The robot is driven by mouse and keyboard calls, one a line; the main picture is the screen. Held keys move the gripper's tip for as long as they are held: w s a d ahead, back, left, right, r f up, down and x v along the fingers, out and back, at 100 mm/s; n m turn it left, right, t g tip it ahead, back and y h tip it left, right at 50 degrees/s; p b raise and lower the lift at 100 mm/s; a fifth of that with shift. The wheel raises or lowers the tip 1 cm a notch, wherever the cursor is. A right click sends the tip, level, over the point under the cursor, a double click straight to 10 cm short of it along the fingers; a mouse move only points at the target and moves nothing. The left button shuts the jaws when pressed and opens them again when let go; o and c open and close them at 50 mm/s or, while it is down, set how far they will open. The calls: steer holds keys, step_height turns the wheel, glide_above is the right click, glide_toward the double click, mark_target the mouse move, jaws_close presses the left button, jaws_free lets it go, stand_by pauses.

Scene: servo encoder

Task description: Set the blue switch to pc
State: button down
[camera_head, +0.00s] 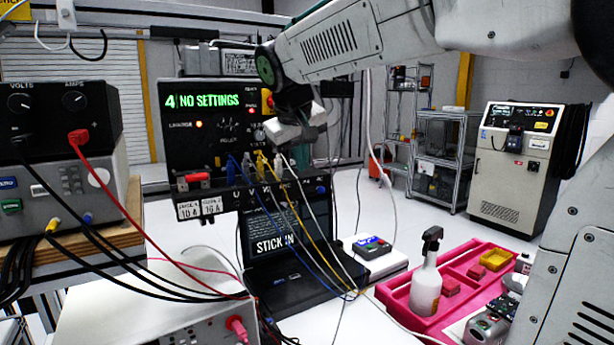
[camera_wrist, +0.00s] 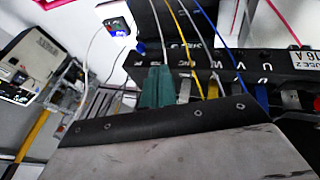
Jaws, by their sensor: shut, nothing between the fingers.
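The servo encoder panel (camera_head: 205,125) stands at centre-left in the head view, with a lit green display reading "4 NO SETTINGS". A small blue switch (camera_head: 321,188) sits at the right end of its lower ledge. In the wrist view the blue switch (camera_wrist: 140,47) appears just beyond my fingertips; its setting is too small to read. My gripper (camera_head: 283,138) is in front of the panel's right side, above the ledge. In the wrist view its green fingers (camera_wrist: 153,86) are together and empty, and they look apart from the switch.
Blue, yellow and white cables (camera_head: 262,165) plug into the ledge and hang down close to my gripper. An open laptop (camera_head: 285,255) sits below. A pink tray (camera_head: 455,290) with a spray bottle (camera_head: 426,285) is at lower right. A power supply (camera_head: 60,120) stands at left.

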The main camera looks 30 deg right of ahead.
steer(key=v, duration=0.5)
steer(key=shift+a+r, duration=0.1)
stand_by(0.3)
steer(key=s+a+f+g+y, duration=0.1)
steer(key=s+a+f+y, duration=0.1)
steer(key=s+f, duration=0.9)
steer(key=s+a+f+g+y, duration=0.1)
steer(key=s+a+f+y, duration=0.1)
steer(key=s+f, duration=0.9)
steer(key=s+a, duration=0.1)
steer(key=s, duration=0.3)
steer(key=shift+s+a+g, duration=0.25)
steer(key=shift+s+g, duration=0.1)
steer(key=shift+g, duration=0.05)
steer(key=shift+f, duration=0.15)
